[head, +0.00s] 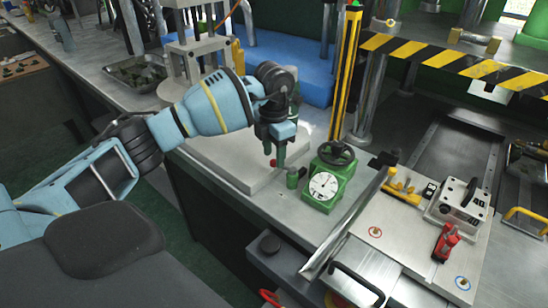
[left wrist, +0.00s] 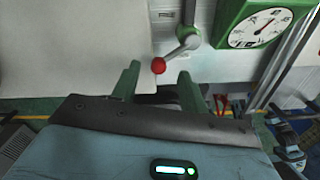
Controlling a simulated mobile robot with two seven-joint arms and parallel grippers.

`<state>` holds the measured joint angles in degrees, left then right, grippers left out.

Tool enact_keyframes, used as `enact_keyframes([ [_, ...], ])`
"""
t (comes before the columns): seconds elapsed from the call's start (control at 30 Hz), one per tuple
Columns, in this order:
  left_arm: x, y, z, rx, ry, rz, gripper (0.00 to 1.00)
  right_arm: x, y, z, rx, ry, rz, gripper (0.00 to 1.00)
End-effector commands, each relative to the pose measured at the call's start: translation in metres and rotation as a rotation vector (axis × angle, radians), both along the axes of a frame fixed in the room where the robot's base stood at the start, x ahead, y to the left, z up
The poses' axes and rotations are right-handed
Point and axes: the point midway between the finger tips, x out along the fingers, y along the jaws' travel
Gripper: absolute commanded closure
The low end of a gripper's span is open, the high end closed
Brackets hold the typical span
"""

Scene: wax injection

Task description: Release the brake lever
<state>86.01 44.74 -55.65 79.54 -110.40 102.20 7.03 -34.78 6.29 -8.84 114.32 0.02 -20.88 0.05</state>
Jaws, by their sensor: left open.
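The brake lever (left wrist: 172,52) is a short grey arm with a red ball knob (left wrist: 158,66), below and left of the green gauge box in the left wrist view. In the head view the red knob (head: 273,162) shows just under my left gripper (head: 277,149). My left gripper also shows in the left wrist view (left wrist: 158,82): its two green fingers are apart, with the knob in line with the gap between them. I cannot tell whether they touch it. My right gripper is in neither view.
The green gauge box with a white dial (head: 324,186) and black handwheel (head: 337,153) stands close to the right of my left gripper. A pale plate (head: 225,160) lies behind and left. Farther right are a metal plate with a clamp block (head: 460,202) and a striped press bar (head: 480,68).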

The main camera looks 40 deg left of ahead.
Motion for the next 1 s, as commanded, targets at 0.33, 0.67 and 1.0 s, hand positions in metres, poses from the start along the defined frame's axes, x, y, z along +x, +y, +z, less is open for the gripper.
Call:
enact_keyframes([
  [0.33, 0.000, 0.000, -0.021, 0.001, 0.000, 0.000, 0.56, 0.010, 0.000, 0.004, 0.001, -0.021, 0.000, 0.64],
  [0.67, 0.000, 0.000, -0.021, 0.001, 0.000, 0.000, 0.76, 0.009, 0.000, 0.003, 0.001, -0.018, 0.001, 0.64],
  [1.0, 0.001, 0.000, -0.020, 0.000, -0.002, -0.001, 1.00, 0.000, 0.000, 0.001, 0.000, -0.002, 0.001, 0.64],
])
